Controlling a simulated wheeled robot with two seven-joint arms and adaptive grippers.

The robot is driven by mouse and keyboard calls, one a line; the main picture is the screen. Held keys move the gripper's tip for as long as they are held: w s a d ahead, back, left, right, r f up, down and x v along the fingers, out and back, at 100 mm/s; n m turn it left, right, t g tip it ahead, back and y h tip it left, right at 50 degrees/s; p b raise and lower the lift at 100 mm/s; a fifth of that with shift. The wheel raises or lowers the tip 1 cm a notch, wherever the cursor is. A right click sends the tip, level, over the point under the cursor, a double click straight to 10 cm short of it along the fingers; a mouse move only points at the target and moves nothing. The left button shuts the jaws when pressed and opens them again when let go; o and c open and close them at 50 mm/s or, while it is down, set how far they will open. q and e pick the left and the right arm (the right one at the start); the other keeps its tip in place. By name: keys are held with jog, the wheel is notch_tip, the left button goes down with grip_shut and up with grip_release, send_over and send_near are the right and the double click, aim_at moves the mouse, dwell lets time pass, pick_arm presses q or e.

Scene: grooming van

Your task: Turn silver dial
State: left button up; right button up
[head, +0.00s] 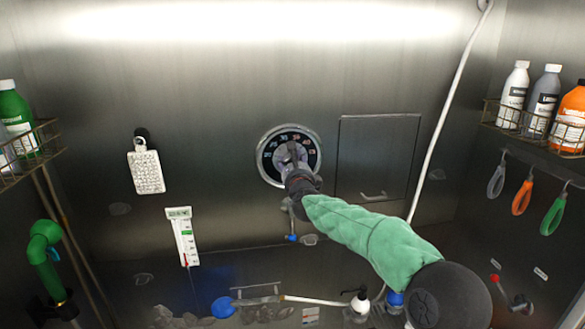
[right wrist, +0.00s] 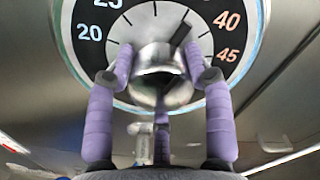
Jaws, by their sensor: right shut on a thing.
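The silver dial (right wrist: 160,62) is a shiny metal knob at the centre of a round gauge face. The face (head: 311,137) is dark with a ring of numbers and is set in the steel back wall. In the right wrist view, 20, 25, 40 and 45 show, and a dark pointer (right wrist: 181,34) aims up and right, left of the 40. My right gripper (head: 291,153) reaches the dial from the front. Its purple-wrapped fingers (right wrist: 160,75) are shut around the knob's sides. In the head view the gripper covers most of the knob. My left gripper is not in view.
A closed wall panel (head: 376,150) is just right of the gauge. A white hose (head: 455,90) runs down the wall. A perforated white block (head: 146,171) and a thermometer card (head: 184,238) hang at left. Bottle racks (head: 545,135) and (head: 30,150) flank both sides.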

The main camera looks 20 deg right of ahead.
jog(key=n, duration=0.1)
jog(key=r+n, duration=0.1)
jog(key=n, duration=0.4)
jog(key=shift+n, duration=0.3)
jog(key=n, duration=0.4)
jog(key=shift+f+p, duration=0.1)
jog(key=shift+p, duration=0.25)
jog(key=shift+f+n, duration=0.15)
jog(key=shift+n, duration=1.05)
jog(key=shift+p, duration=0.3)
jog(key=shift+f, duration=0.15)
